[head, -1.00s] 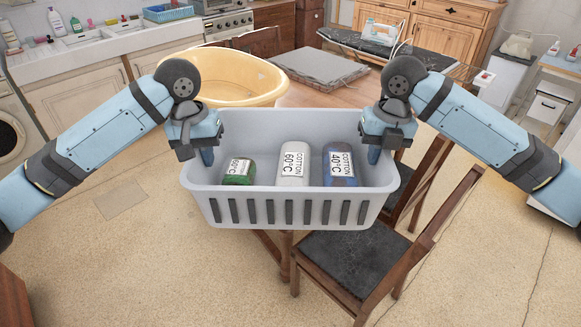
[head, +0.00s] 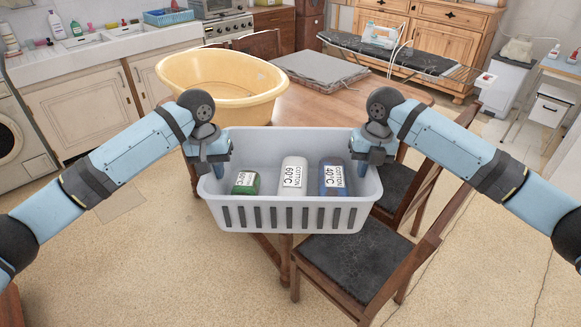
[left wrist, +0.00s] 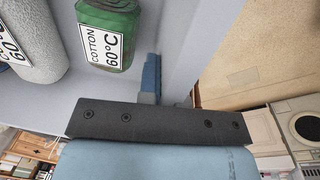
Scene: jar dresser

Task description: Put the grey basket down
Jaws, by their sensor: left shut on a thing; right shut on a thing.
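The grey basket (head: 292,218) is in the middle of the head view, upright, over the near end of the wooden table (head: 335,108). I cannot tell whether its base touches the table. It holds a green roll (head: 246,184), a white roll (head: 292,174) and a blue roll (head: 335,180) with temperature labels. My left gripper (head: 214,168) is shut on the basket's left wall, and my right gripper (head: 370,160) is shut on its right wall. In the left wrist view a blue finger (left wrist: 151,76) lies against the inside of the wall, near the green roll (left wrist: 108,30).
A yellow tub (head: 215,88) stands on the table behind the basket, close to my left gripper. A folded grey cloth (head: 318,68) lies farther back. Wooden chairs (head: 345,265) stand in front and at the right. An ironing board (head: 400,58) is behind.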

